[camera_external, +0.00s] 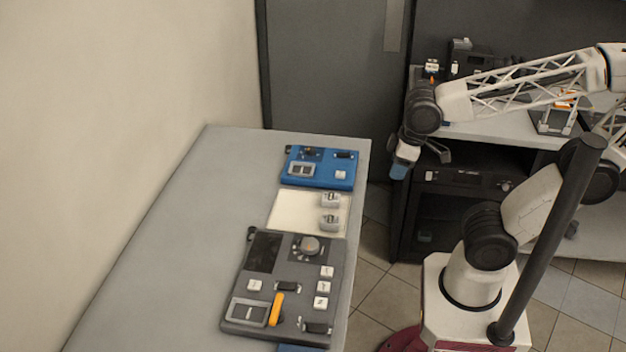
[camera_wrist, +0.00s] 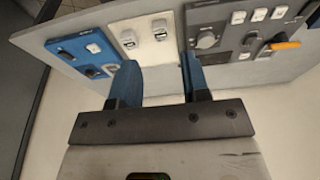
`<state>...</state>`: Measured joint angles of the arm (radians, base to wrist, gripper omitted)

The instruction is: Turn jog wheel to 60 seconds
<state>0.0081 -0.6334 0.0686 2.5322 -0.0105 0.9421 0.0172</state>
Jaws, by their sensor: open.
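The jog wheel appears to be the round grey knob (camera_external: 309,246) on the upper right of the dark panel (camera_external: 296,272), which lies on the table. The knob also shows in the wrist view (camera_wrist: 207,40), just right of the right finger. Its marks are too small to read. The panel's dark screen (camera_external: 264,252) shows no readable value. My gripper (camera_external: 422,160) is open and empty, in the air past the table's right edge, up and right of the knob. In the wrist view, its two blue fingers (camera_wrist: 158,75) are apart with nothing between them.
The dark panel also has an orange lever (camera_external: 276,309) and several white buttons. A cream panel (camera_external: 289,213) with two grey devices and a blue panel (camera_external: 318,168) lie behind it. A shelf unit (camera_external: 455,205) stands at the right. The table's left side (camera_external: 170,245) is clear.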

